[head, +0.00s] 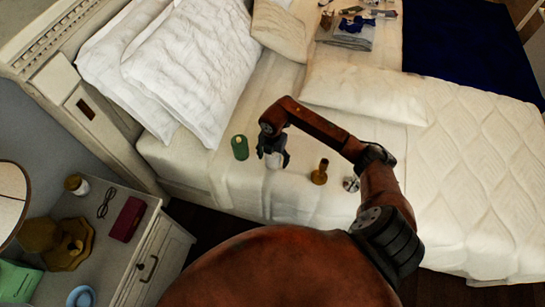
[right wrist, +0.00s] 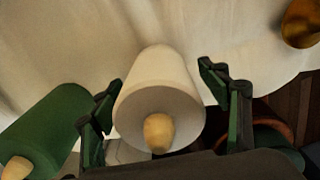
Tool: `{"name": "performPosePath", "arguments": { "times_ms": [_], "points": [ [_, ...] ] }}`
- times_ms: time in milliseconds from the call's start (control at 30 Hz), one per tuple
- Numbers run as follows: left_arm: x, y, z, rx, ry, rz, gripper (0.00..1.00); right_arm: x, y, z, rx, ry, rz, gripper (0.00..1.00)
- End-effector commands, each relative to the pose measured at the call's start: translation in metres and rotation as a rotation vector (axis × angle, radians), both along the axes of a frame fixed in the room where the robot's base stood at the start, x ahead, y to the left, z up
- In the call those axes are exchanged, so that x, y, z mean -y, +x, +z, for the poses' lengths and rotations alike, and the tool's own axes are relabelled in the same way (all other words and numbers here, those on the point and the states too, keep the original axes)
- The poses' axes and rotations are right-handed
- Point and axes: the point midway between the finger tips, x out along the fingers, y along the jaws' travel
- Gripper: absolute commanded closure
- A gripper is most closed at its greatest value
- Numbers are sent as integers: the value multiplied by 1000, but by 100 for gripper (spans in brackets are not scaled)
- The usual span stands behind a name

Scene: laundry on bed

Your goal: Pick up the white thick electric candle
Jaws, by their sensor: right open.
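The white thick electric candle (head: 274,161) stands on the near edge of the bed in the head view, partly covered by my right gripper (head: 272,153). In the right wrist view the white candle (right wrist: 158,98) shows large, with its pale yellow flame tip toward the camera. My right gripper (right wrist: 161,74) is open, with one green-padded finger on each side of the candle. A gap shows at the right finger; at the left finger I cannot tell whether it touches. My left gripper is not in view.
A green candle (head: 240,147) stands close on the left. A brass candlestick (head: 320,172) and a small silvery object (head: 350,184) are to the right. White pillows (head: 195,65) lie behind. A nightstand (head: 150,262) with a red case (head: 128,219) is at lower left.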

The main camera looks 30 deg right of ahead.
Motion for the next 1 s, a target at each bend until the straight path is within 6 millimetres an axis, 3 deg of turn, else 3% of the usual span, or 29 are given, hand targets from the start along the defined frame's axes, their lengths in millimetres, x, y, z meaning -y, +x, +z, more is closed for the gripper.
{"name": "performPosePath", "arguments": {
  "times_ms": [100,300,1000],
  "points": [
    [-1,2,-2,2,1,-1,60,0,1,-9,2,0,1,31],
    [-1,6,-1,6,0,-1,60,0,1,-9,3,-1,1,32],
    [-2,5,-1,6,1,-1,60,0,1,-9,2,0,1,80]
  ]
}}
